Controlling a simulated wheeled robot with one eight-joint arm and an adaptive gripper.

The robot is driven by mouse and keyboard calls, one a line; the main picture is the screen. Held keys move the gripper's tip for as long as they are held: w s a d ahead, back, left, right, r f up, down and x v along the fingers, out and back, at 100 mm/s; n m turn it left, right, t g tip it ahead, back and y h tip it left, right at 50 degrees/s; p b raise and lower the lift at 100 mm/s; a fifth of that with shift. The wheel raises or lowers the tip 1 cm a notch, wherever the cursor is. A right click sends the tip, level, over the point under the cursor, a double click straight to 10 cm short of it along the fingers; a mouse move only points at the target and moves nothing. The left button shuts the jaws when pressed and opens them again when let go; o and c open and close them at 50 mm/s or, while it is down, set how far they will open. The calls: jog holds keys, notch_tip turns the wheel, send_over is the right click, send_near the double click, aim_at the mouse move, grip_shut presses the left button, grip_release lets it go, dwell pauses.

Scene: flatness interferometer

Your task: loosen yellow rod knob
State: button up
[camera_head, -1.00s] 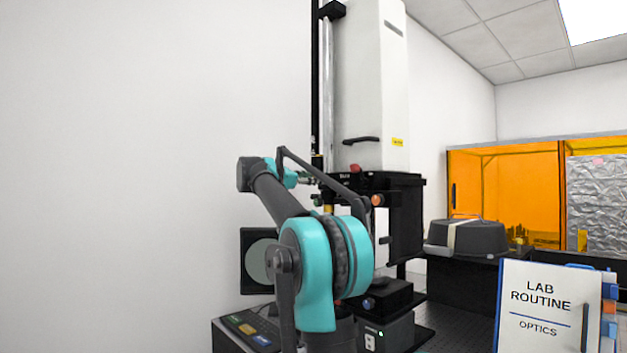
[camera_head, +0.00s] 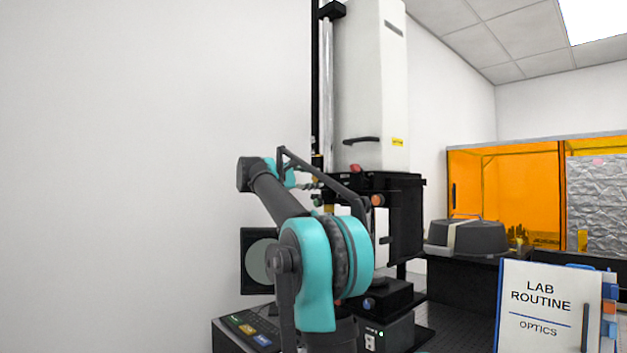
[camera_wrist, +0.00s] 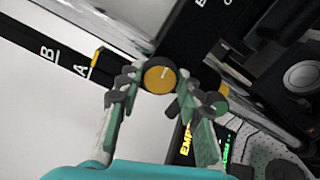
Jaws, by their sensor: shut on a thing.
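The yellow rod knob (camera_wrist: 160,79) is round, with a dark rim and a short pale line on its face. In the wrist view it sits between the fingertips of my gripper (camera_wrist: 155,88), which is shut on it, one finger on each side. In the head view my gripper (camera_head: 312,186) is small at the instrument's column, and my arm partly covers that area. A black bar (camera_wrist: 70,68) with white letters A and B and a yellow mark lies left of the knob in the wrist view.
The tall white instrument housing (camera_head: 370,85) stands behind my arm, with a black carriage (camera_head: 405,215) below it. A round screen (camera_head: 260,262) is at lower left. A lab routine binder (camera_head: 540,305) stands at lower right, near a dark case (camera_head: 466,237).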

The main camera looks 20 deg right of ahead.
jog(key=shift+m, duration=0.6)
jog(key=o, duration=1.2)
jog(key=shift+c, duration=0.2)
jog(key=v, duration=1.2)
